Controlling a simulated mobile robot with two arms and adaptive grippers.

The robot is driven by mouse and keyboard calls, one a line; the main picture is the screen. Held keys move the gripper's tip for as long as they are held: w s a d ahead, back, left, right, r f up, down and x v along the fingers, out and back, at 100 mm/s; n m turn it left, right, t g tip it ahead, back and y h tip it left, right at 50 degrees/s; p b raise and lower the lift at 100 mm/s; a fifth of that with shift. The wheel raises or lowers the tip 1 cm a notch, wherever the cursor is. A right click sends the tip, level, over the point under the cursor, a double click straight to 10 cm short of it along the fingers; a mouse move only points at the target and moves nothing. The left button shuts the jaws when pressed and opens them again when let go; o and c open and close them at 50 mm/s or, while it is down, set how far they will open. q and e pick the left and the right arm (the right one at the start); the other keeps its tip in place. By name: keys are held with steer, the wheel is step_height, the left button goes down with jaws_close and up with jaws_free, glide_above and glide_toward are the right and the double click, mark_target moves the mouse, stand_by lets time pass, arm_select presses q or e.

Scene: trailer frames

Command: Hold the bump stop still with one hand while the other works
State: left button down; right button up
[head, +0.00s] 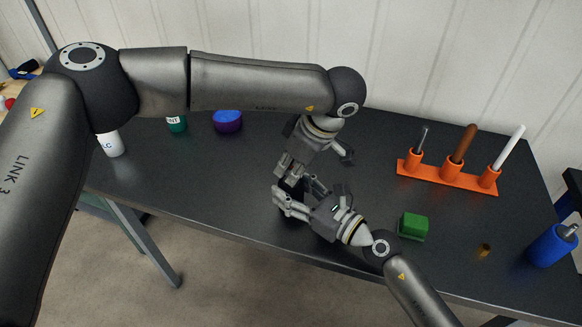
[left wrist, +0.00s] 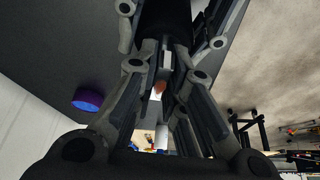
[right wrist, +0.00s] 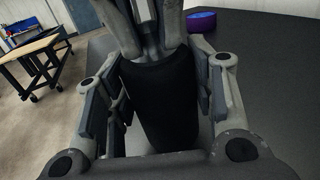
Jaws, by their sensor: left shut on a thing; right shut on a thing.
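The bump stop (right wrist: 160,100) is a black cylinder between my right gripper's (right wrist: 158,105) fingers in the right wrist view. In the head view only a dark bit of it (head: 291,187) shows between my two grippers, above the table. My right gripper (head: 284,199) is shut on it from the lower right. My left gripper (head: 289,170) reaches down from above, and its fingers close at the bump stop's upper end. The left wrist view shows the black body (left wrist: 166,20) beyond my left fingers (left wrist: 165,60). The exact contact there is partly hidden.
The dark table (head: 200,185) bears an orange rack (head: 447,178) with three upright rods, a green block (head: 413,227), a small brass piece (head: 484,250) and a blue cylinder (head: 548,247).

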arm_select(q)
steer(key=n+g, duration=0.1)
steer(key=n, duration=0.3)
steer(key=n+g, duration=0.1)
steer(key=n, duration=0.2)
steer(key=shift+g+y, duration=0.3)
steer(key=shift+g, duration=0.1)
steer(key=n+g, duration=0.1)
steer(key=n, duration=0.2)
steer(key=n+g+h, duration=0.1)
steer(key=n, duration=0.3)
steer(key=c, duration=2)
jaws_free()
steer(key=shift+n+g, duration=0.4)
steer(key=shift+n, duration=0.1)
steer(key=o, duration=0.6)
steer(key=shift+c, duration=0.2)
steer(key=v, duration=0.7)
steer(key=shift+r, duration=0.3)
